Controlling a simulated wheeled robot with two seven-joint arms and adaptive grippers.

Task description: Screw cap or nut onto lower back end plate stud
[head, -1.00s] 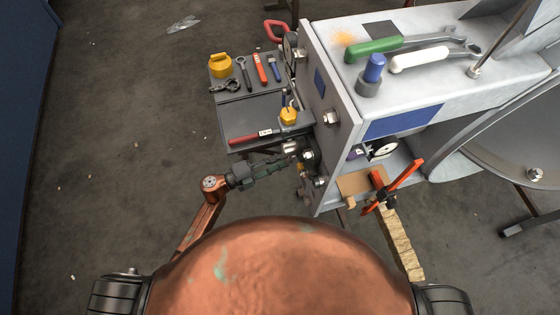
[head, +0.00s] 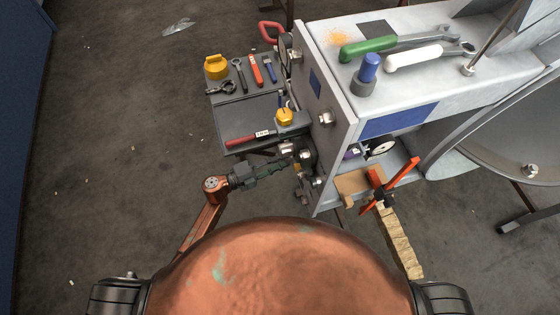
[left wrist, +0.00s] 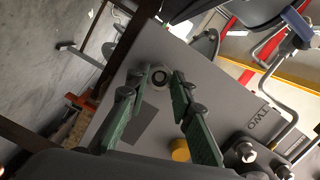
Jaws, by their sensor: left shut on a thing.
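The grey end plate (head: 335,150) stands upright at the left end of the machine; it also fills the middle of the left wrist view (left wrist: 215,95). My left gripper (head: 298,160) comes in from the left at the lower part of this plate. In the left wrist view its green fingers (left wrist: 160,82) are closed around a small round metal cap or nut (left wrist: 160,77) with a dark centre, close to the plate face. Whether its thread sits on the stud is hidden. Another metal nut (head: 326,118) sits higher on the plate. My right gripper is not seen.
A grey tool tray (head: 240,112) with several tools and yellow pieces lies beyond my left gripper. A green-handled tool (head: 372,47) and a white-handled tool (head: 415,58) lie on the machine top. An orange clamp (head: 400,182) is at right.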

